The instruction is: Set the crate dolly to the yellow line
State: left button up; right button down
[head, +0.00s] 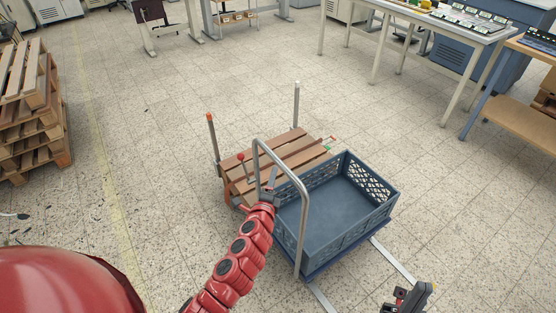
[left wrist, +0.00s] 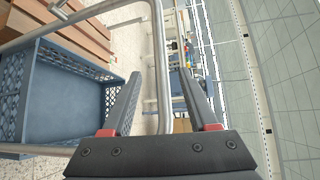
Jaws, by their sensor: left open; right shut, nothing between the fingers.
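The crate dolly carries an empty blue crate (head: 335,208) and has a tall metal push handle (head: 304,225). The faded yellow line (head: 104,180) runs along the floor to the left, well apart from the dolly. My left gripper (head: 269,190) is at the left side of the handle. In the left wrist view, my left gripper (left wrist: 162,75) is open, with the handle bar (left wrist: 160,60) passing between its fingers as seen; contact cannot be told. My right gripper (head: 412,298) is shut and empty at the lower right, apart from the dolly.
A wooden slatted platform (head: 290,153) with upright posts stands directly behind the crate. Pale strips (head: 393,262) lie on the floor beside the dolly. Stacked pallets (head: 30,115) stand at the left, beyond the yellow line. Workbenches (head: 425,22) stand at the upper right. Floor between dolly and line looks mostly clear.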

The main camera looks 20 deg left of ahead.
aim_at(277, 164)
pick_arm(q)
jog(key=w, duration=0.5)
jog(key=w+a+f, duration=0.1)
jog(key=w, duration=0.2)
jog(key=shift+w+f, duration=0.15)
jog(key=shift+w, duration=0.6)
grip_shut()
jog(key=shift+a, duration=0.1)
dwell(0.6)
